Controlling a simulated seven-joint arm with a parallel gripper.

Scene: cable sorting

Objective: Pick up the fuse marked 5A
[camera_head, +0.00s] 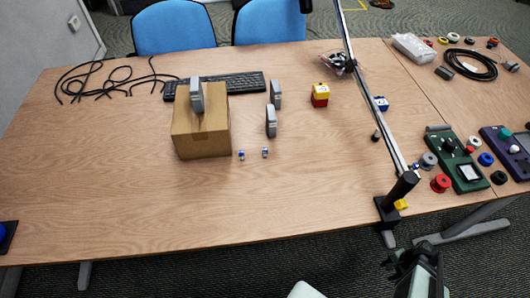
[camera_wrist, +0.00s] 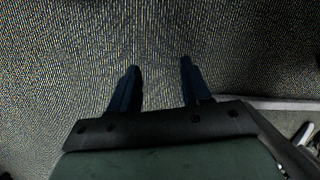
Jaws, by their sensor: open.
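In the head view, my arm's end is at the bottom right, off the table's front edge and far from the small pieces.
The cardboard box (camera_head: 203,141) carries one grey block (camera_head: 196,95). Two more grey blocks (camera_head: 276,94) (camera_head: 271,121) stand right of it. A keyboard (camera_head: 240,82) and black cables (camera_head: 110,82) lie behind. A slanting metal pole (camera_head: 370,100) crosses the right side.

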